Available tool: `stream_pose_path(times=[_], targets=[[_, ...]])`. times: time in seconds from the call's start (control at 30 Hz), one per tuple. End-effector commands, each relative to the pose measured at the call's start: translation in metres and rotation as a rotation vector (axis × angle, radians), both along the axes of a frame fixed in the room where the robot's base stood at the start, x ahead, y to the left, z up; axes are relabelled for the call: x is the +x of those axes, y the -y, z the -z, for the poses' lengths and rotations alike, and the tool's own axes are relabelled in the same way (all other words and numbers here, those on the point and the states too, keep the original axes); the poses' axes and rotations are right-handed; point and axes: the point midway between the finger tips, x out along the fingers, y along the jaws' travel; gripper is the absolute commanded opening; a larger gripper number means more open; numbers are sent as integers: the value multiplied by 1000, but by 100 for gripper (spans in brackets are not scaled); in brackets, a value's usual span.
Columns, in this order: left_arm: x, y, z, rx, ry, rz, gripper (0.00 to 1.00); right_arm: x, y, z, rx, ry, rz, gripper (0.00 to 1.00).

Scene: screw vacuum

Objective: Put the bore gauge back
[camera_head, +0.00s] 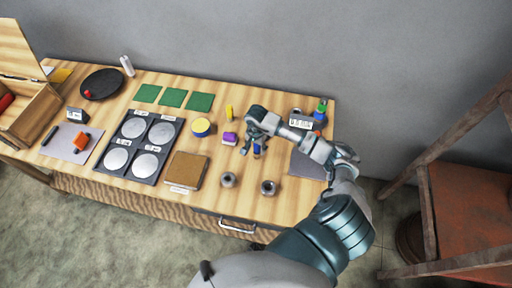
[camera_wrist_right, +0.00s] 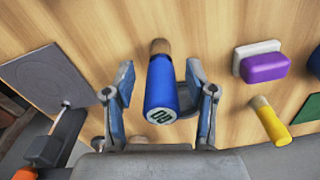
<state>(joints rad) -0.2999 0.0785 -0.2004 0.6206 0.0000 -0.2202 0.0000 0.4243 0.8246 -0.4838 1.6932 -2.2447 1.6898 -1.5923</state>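A blue cylinder (camera_wrist_right: 163,86), which looks like the bore gauge, stands between the fingers of my right gripper (camera_wrist_right: 160,100) in the right wrist view. Its labelled end faces the camera, and its brown end is farther away, towards the table. Gaps show between it and both fingers, so the gripper is open around it. In the head view the right gripper (camera_head: 256,140) is over the right half of the table, with the blue cylinder (camera_head: 257,149) partly hidden under it. My left gripper is not in view.
A purple block (camera_wrist_right: 265,66) and a yellow cylinder (camera_wrist_right: 268,118) are close by on the right in the wrist view. Two grey rings (camera_head: 268,187) stand near the front edge. A dark grey plate (camera_head: 306,166) and a numeric display (camera_head: 301,123) are at the table's right end.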

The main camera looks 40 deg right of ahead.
Motion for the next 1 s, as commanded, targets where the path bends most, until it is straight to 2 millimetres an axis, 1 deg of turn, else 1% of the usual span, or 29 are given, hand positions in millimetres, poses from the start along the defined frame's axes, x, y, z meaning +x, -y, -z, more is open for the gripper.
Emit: stream_pose_path(times=[0.13, 0.23, 0.37, 0.5, 0.6, 0.7, 0.8, 1.0], targets=[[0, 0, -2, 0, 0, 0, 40, 0, 0, -3, 0, 1, 0, 56], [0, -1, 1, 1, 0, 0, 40, 1, 1, -14, -3, 4, -1, 56], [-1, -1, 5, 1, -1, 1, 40, 1, 1, -41, -4, 6, -1, 56], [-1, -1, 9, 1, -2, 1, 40, 1, 0, -73, -3, 5, 0, 56], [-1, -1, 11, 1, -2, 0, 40, 0, 0, -93, -2, 4, 0, 56], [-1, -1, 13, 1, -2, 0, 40, 0, -1, -108, -1, 3, 0, 56], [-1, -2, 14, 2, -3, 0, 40, 0, -1, -118, 0, 2, 0, 56], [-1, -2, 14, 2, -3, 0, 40, -1, -1, -122, 0, -1, 1, 56]])
